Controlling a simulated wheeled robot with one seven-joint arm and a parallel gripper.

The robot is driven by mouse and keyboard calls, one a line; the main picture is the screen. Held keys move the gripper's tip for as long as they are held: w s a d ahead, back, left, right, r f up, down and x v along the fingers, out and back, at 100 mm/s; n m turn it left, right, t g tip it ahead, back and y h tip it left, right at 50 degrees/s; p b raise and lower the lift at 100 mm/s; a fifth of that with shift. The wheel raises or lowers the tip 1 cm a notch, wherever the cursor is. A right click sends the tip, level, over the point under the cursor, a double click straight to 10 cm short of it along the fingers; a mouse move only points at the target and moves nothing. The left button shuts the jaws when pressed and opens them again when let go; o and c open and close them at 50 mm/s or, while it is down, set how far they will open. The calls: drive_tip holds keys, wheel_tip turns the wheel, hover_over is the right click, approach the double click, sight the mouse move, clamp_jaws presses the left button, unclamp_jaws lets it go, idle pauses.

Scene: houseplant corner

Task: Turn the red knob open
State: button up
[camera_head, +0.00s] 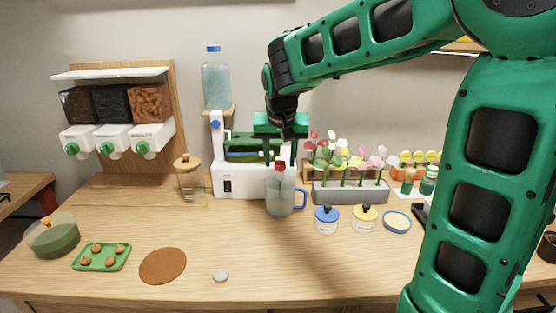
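The red knob (280,167) shows at the front of the white machine (236,184), just above the mouth of a clear jug with a blue handle (279,197). My gripper (279,155) points down from above in front of the machine. Its green fingers seem spread, with a gap between them, and I see nothing held. The red knob appears just below the gap, and I cannot tell whether a finger touches it. A blue knob (215,124) is on the machine's left post. My gripper and arm hide part of the machine's top.
A water bottle (215,82) stands above the machine's left side. A lidded glass jar (190,182) is left of it. A flower planter (350,191) and blue and yellow pots (327,222) are close on the right. The front middle of the counter is mostly clear.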

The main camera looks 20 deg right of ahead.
drive_tip(key=shift+s+r, duration=0.1)
drive_tip(key=v, duration=1)
drive_tip(key=shift+r, duration=0.25)
drive_tip(key=s+d+f+m+g, duration=0.1)
drive_tip(key=s+d+f, duration=0.45)
drive_tip(key=s, duration=0.25)
drive_tip(key=s+d+f+g, duration=0.2)
drive_tip(key=s+d+f, duration=0.2)
drive_tip(key=s+d, duration=0.3)
drive_tip(key=s+f+y, duration=0.1)
drive_tip(key=s+f, duration=0.3)
drive_tip(key=s, duration=0.3)
drive_tip(key=s+f+g+y, duration=0.1)
drive_tip(key=s+f, duration=0.3)
drive_tip(key=s, duration=0.4)
drive_tip(key=shift+f+m, duration=0.2)
drive_tip(key=shift+m, duration=0.2)
